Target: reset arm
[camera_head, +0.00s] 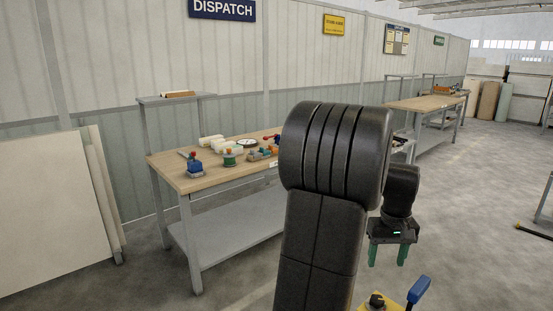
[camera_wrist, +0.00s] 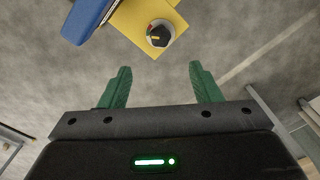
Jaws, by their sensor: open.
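My gripper (camera_head: 387,255) hangs at the end of my black arm, right of centre in the head view, with its green fingers pointing down. In the wrist view my gripper (camera_wrist: 158,85) shows two green fingers set wide apart with nothing between them. Below and ahead of it is a yellow panel (camera_head: 394,300) with a black knob and a blue handle. The panel (camera_wrist: 135,28) also shows at the top of the wrist view, apart from the fingers. My arm hides part of the workbench behind it.
A wooden-topped workbench (camera_head: 182,176) with several small items stands behind my arm at left. A second bench (camera_head: 410,104) stands farther back right. Pale boards (camera_head: 55,215) lean at the left wall. The grey floor (camera_head: 480,200) at right is mostly open.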

